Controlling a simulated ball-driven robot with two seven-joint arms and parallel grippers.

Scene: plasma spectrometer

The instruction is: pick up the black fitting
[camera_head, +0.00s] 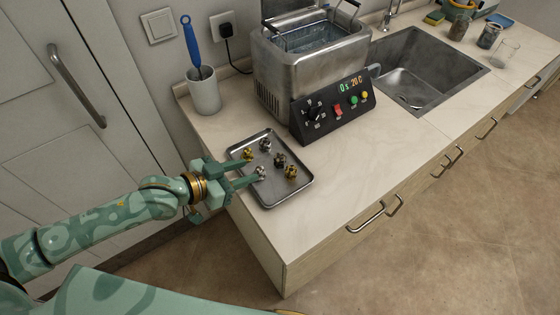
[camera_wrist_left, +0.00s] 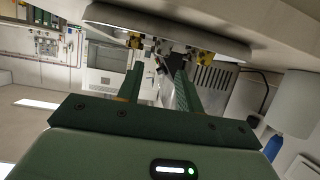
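The black fitting (camera_head: 280,160) is small and dark. It stands on a shallow metal tray (camera_head: 272,203) on the counter, toward the right of the group. Around it on the tray are two gold fittings (camera_head: 248,154) (camera_head: 291,172) and two silver fittings (camera_head: 265,145) (camera_head: 260,171). My left gripper (camera_head: 256,169) is open over the tray's left edge. Its fingers point toward the fittings, and the near silver fitting shows between the fingertips. The black fitting is beyond the tips. The left wrist view shows the two fingers (camera_wrist_left: 158,72) apart, with the tray (camera_wrist_left: 110,14) at the top. My right gripper is not visible.
A metal bath with a black control panel (camera_head: 333,112) stands behind the tray. A white cup (camera_head: 204,94) with a blue-handled brush is at the back left. A sink (camera_head: 425,75) lies to the right. The counter right of the tray is clear.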

